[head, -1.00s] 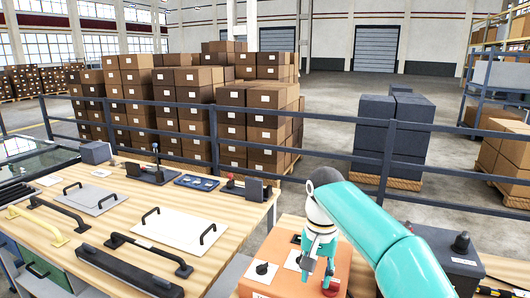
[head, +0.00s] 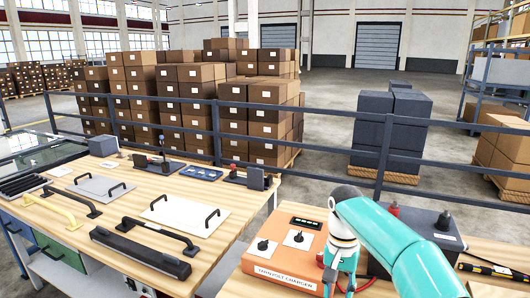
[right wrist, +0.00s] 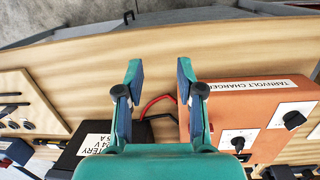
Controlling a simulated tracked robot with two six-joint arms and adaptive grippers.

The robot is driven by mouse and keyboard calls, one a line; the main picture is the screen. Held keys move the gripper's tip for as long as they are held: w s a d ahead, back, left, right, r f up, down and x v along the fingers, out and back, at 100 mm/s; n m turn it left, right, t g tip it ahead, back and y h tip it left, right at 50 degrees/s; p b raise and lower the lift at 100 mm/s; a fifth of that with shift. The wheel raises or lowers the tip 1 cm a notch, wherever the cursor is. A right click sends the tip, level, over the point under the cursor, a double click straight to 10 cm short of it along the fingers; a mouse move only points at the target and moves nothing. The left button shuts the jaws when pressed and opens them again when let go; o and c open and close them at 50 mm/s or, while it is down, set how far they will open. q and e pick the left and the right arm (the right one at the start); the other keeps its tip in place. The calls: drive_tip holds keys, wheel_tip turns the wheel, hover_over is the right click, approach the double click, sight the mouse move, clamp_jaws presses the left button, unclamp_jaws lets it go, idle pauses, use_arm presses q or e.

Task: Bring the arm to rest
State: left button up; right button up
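My right arm comes in from the lower right of the head view, and its gripper (head: 337,288) hangs at the front right of the orange charger (head: 275,262). In the right wrist view the gripper (right wrist: 160,70) has its two fingers apart with nothing held between them. Below the fingers are bare wood and a red cable. The charger (right wrist: 282,90) lies to the right there, and a black battery box (right wrist: 70,160) with a white label lies at lower left. My left gripper is not in view.
The left bench (head: 205,228) carries plates with handles, a long black bar (head: 140,252), a yellow handle (head: 50,207) and small fixtures. A gap separates it from the right-hand bench (head: 490,250). A dark railing (head: 300,122) runs behind, with stacked cartons beyond.

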drive_tip(key=s+d+f+g+y, duration=0.1)
drive_tip(key=s+f+g, duration=0.1)
drive_tip(key=s+f, duration=0.6)
drive_tip(key=s+d+f+g+y, duration=0.15)
drive_tip(key=s+f, duration=0.25)
drive_tip(key=f, duration=0.8)
drive_tip(key=s+a+f+n+t+y, duration=0.1)
drive_tip(key=s+a+f+n+t, duration=0.2)
drive_tip(key=s+f, duration=0.9)
drive_tip(key=s+a+t, duration=0.2)
drive_tip(key=s+a, duration=0.1)
drive_tip(key=a, duration=0.1)
drive_tip(key=shift+s+f+n+y, duration=0.3)
drive_tip(key=shift+y, duration=0.05)
drive_tip(key=shift+a+t, duration=0.1)
drive_tip(key=shift+t, duration=0.15)
